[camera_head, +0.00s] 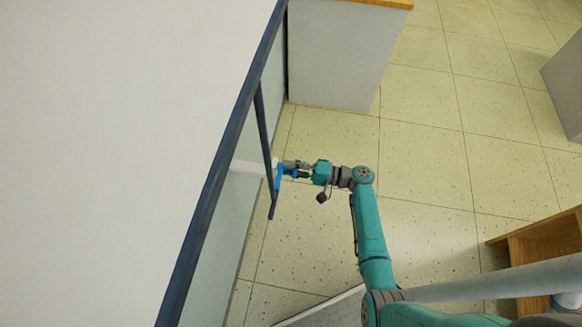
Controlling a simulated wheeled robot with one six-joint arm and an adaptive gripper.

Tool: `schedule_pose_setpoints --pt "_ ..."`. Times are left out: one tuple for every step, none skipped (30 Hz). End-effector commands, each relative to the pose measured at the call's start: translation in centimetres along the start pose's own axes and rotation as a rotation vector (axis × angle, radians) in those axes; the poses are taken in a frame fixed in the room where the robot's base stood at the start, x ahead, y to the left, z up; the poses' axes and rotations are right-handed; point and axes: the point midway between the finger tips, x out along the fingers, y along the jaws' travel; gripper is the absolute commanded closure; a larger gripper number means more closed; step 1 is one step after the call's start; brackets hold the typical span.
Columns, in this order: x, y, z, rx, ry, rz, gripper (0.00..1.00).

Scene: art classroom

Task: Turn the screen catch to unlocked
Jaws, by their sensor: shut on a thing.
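The screen (226,205) is a pale panel with a dark blue frame, running diagonally down the left side. A narrow dark blue bar (263,125) stands out from it. The screen catch (278,178) is a small bright blue piece at the bar, in front of a white strip (248,167). My gripper (287,169) reaches it from the right and is shut on the catch. The fingertips are small in this view, and the catch's exact turn angle cannot be told.
A grey cabinet (335,55) with a wooden top stands behind the gripper. A wooden shelf unit (540,243) is at the lower right, and a grey block (567,85) is at the right edge. The tiled floor (435,130) between them is clear.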

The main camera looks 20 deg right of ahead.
Motion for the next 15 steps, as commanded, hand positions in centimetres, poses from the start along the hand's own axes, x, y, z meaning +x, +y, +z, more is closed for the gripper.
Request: schedule_pose_setpoints --pt "-0.01 0.03 0.01 0.009 0.0 0.0 1.0" --pt "-0.01 0.03 0.01 0.018 0.0 0.0 1.0" --pt "-0.01 0.03 0.01 0.031 0.0 0.0 1.0" --pt "-0.01 0.03 0.01 0.042 0.0 0.0 1.0" --pt "-0.01 0.03 0.01 0.056 0.0 0.0 1.0" --pt "-0.01 0.03 0.01 0.077 0.0 0.0 1.0" --pt "-0.01 0.03 0.01 0.095 0.001 0.0 1.0" --pt "-0.01 0.03 0.02 0.114 0.001 0.0 1.0" --pt "-0.01 0.03 0.02 0.142 0.001 0.0 1.0" --pt "-0.01 0.03 0.02 0.165 0.001 0.0 1.0" --pt "-0.01 0.03 0.02 0.189 0.001 0.0 1.0" --pt "-0.01 0.03 0.02 0.224 0.001 0.0 1.0" --pt "-0.02 0.03 0.02 0.25 0.001 0.0 1.0" --pt "-0.02 0.03 0.01 0.277 0.002 0.0 1.0" --pt "-0.02 0.03 0.01 0.315 0.002 0.0 1.0"
